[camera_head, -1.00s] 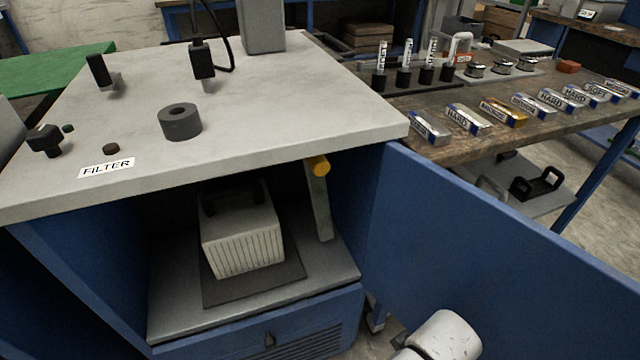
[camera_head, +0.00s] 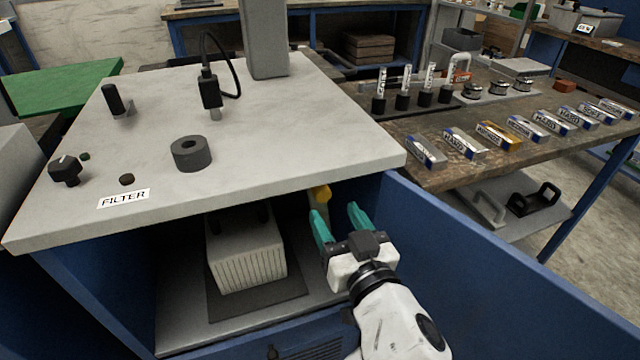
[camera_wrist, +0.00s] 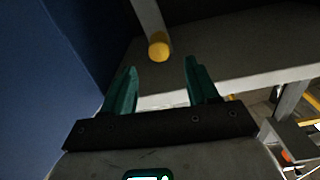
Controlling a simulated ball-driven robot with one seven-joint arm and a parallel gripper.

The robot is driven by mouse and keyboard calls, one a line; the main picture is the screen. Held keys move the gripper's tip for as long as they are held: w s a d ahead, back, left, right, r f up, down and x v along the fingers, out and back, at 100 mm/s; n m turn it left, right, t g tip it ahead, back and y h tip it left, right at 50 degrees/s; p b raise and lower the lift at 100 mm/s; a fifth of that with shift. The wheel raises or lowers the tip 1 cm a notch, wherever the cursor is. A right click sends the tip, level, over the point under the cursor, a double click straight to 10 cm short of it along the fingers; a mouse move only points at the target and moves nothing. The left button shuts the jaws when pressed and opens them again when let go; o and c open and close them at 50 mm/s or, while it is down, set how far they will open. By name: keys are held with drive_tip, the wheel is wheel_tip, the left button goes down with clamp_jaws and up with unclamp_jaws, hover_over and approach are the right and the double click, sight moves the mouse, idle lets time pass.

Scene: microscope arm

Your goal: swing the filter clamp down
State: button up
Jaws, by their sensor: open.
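The filter clamp is a grey bar with a yellow knob (camera_head: 322,194) at its upper end, in the right part of the open cabinet. My gripper (camera_head: 338,212) is open and empty at the cabinet opening, its teal fingers pointing towards the knob. In the wrist view the yellow knob (camera_wrist: 159,47) lies ahead of the fingertips, roughly between them and apart from them. The grey bar (camera_wrist: 147,18) runs up from it. In the head view my gripper hides most of the bar. The ribbed pale filter block (camera_head: 247,256) sits to the left on a dark mat.
The cabinet's worktop (camera_head: 290,150) overhangs the opening. The blue open door (camera_head: 500,260) stands to the right of my arm. A FILTER label (camera_head: 123,198) is on the worktop's front left. A bench (camera_head: 440,180) with boxes stands at the right.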

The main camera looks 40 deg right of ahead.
sight(324, 196)
drive_tip(key=p+x, duration=0.1)
drive_tip(key=x, duration=0.7)
drive_tip(key=shift+w+d, duration=0.1)
drive_tip(key=shift+w, duration=0.2)
clamp_jaws()
